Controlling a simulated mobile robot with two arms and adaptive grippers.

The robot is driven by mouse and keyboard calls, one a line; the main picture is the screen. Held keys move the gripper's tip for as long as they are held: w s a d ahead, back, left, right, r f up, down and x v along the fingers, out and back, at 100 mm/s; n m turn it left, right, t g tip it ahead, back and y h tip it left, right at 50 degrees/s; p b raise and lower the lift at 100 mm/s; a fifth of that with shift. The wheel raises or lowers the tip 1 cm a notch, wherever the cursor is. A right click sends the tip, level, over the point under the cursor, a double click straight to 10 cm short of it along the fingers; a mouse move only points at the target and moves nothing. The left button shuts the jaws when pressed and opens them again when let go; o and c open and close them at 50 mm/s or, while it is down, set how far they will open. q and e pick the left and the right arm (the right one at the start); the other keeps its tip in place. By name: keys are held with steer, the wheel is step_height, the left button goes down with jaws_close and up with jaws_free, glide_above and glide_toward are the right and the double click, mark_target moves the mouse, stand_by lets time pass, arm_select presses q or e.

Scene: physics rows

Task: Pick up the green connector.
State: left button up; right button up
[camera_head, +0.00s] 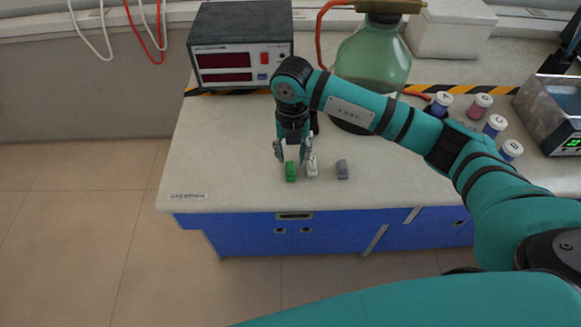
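The green connector (291,171) is a small block on the pale bench top near its front edge. A white connector (312,168) stands close to its right, and a grey connector (342,169) lies further right. My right gripper (293,154) points down just above and behind the green connector in the picture. Its two fingers are spread apart, with nothing seen held between them. I cannot tell whether a finger touches the green or the white connector. My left gripper is not in view.
A power meter box (241,47) and a green glass bottle (373,57) stand at the back of the bench (225,150). Several small capped bottles and a metal water bath (552,108) are at the right. The bench top left of the connectors is clear.

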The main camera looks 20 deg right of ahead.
mark_target(291, 165)
steer(key=f, duration=0.2)
steer(key=f+p, duration=0.1)
steer(key=f, duration=0.1)
steer(key=shift+w+a+f+p, duration=0.1)
steer(key=shift+a+f+p, duration=0.1)
steer(key=shift+f+p, duration=0.15)
steer(key=shift+f, duration=0.45)
steer(key=shift+c, duration=0.2)
steer(key=c, duration=0.7)
